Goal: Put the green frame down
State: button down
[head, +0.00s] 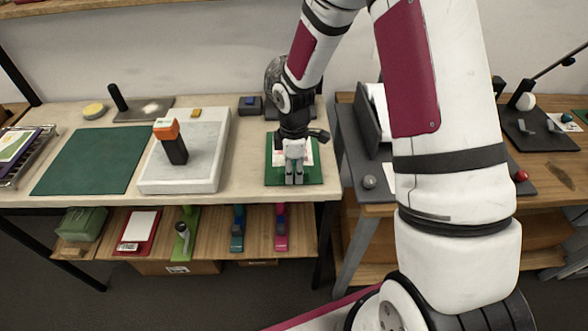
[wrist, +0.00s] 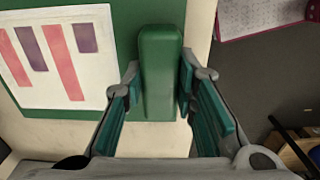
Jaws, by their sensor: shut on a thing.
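The green frame (head: 315,175) is at the right front of the pale bench top (head: 238,180). A white sheet with red and purple bars (wrist: 55,60) shows inside it in the wrist view. My gripper (head: 294,178) is over the frame's near side. In the wrist view its teal-padded fingers stand on both sides of the frame's green handle (wrist: 161,75), and it is shut on that handle. The frame looks flat and level. Whether it rests on the bench or hangs just above it, I cannot tell. My gripper hides part of the frame in the head view.
A pale slab (head: 207,150) with an orange-topped black handle (head: 170,142) stands to the left, then a dark green mat (head: 90,160). A dark tray with a grey knob (head: 369,182) is to the right, past a gap. Coloured tools lie on the shelf below.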

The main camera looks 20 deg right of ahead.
jog(key=c, duration=1.3)
grip_release()
jog(key=shift+f, duration=0.1)
jog(key=s+r+m+t+h, duration=0.1)
jog(key=s+r+m, duration=0.25)
jog(key=r, duration=0.95)
jog(key=s+r+m+t, duration=0.1)
jog(key=s+r+m, duration=0.3)
jog(key=r, duration=0.9)
jog(key=s+r+m+t+y, duration=0.1)
jog(key=s+r+m+t, duration=0.2)
jog(key=s, duration=1.1)
notch_tip(320, 180, up, 4)
jog(key=m+b, duration=0.1)
jog(key=m, duration=0.3)
jog(key=shift+s+f+t, duration=0.25)
jog(key=shift+t, duration=0.05)
